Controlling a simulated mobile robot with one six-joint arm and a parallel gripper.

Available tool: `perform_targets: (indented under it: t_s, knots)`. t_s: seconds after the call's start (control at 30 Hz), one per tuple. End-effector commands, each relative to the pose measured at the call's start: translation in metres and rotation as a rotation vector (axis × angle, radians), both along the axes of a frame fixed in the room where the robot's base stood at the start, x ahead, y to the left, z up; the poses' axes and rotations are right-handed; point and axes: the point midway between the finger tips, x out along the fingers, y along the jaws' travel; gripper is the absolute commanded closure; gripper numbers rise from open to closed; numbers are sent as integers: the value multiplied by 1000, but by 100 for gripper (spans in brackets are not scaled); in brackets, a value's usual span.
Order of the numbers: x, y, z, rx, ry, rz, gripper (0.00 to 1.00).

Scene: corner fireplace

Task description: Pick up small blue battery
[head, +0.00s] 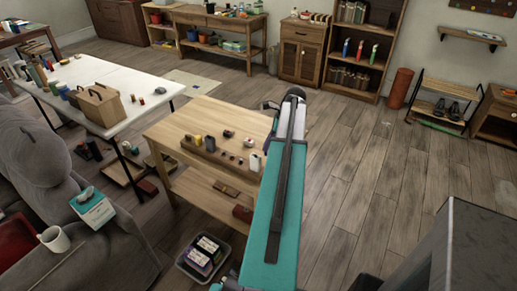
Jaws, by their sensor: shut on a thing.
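I cannot make out a small blue battery in the head view. Small items stand on the wooden table (178,124), among them a dark cylinder (210,143), a dark red-brown piece (228,133) and a small white item (254,161). A long brown wooden block (198,153) lies along the table's front edge. My teal arm rises in front of the table's right end and covers part of it. My gripper does not show; it seems hidden behind the arm, so what it holds cannot be seen.
A white table (133,79) with a cardboard bag (98,105) stands at the left. A grey sofa (95,250) fills the lower left. A bin (205,256) stands on the floor before the wooden table. The floor (345,185) at the right is mostly clear.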

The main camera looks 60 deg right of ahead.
Motion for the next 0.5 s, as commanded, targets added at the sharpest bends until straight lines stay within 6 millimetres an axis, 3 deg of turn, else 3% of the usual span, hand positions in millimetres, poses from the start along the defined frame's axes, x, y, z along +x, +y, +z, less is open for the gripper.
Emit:
perform_targets:
  t_s: [0.3,0.5]
  knots:
    - [-61,-37,4,0,-1,-2,100]
    - [-87,-51,9,0,-1,0,100]
